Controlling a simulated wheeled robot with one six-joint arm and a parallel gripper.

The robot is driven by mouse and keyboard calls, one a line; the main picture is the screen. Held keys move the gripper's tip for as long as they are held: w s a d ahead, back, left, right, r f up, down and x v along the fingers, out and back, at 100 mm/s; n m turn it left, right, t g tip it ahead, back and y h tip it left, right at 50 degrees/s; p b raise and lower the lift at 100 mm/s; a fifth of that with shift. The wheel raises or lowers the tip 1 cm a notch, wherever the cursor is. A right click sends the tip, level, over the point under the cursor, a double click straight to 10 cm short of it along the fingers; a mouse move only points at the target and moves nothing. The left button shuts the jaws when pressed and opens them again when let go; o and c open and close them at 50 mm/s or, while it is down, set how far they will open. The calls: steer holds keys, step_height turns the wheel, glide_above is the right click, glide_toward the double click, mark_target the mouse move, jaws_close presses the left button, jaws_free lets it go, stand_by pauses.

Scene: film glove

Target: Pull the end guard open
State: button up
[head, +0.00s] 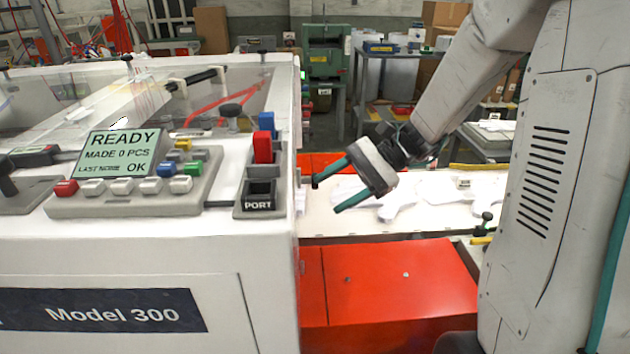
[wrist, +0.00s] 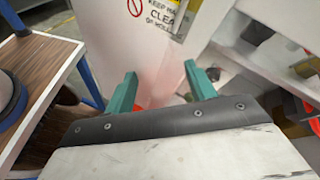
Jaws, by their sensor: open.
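The machine (head: 120,250) is a white "Model 300" unit at the left of the head view. Its right end is seen nearly edge-on there, so the end guard's face is hidden. In the wrist view, a white panel (wrist: 165,55) with a "keep hands clear" sign stands ahead of the fingers; it looks like the end guard. No handle on it can be made out. My gripper (head: 327,195) is open and empty, its teal fingers pointing left towards the machine's end. In the wrist view the fingers (wrist: 161,75) are spread in front of the panel, with no clear contact.
The control panel (head: 130,185) reads READY, MADE 0 PCS, OK. A red cabinet (head: 400,280) stands below the gripper. A white surface with pale glove-like shapes (head: 400,195) lies behind it. A wooden-topped table (wrist: 40,75) is at left in the wrist view.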

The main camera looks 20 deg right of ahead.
steer(key=w+d+f+m+t+y, duration=0.3)
steer(key=w+d+f+m+t, duration=0.25)
steer(key=w+d, duration=0.2)
steer(key=shift+m+t, duration=0.45)
steer(key=shift+m, duration=0.1)
steer(key=x, duration=0.8)
steer(key=shift+w+r, duration=0.2)
steer(key=shift+w, duration=0.25)
jaws_close()
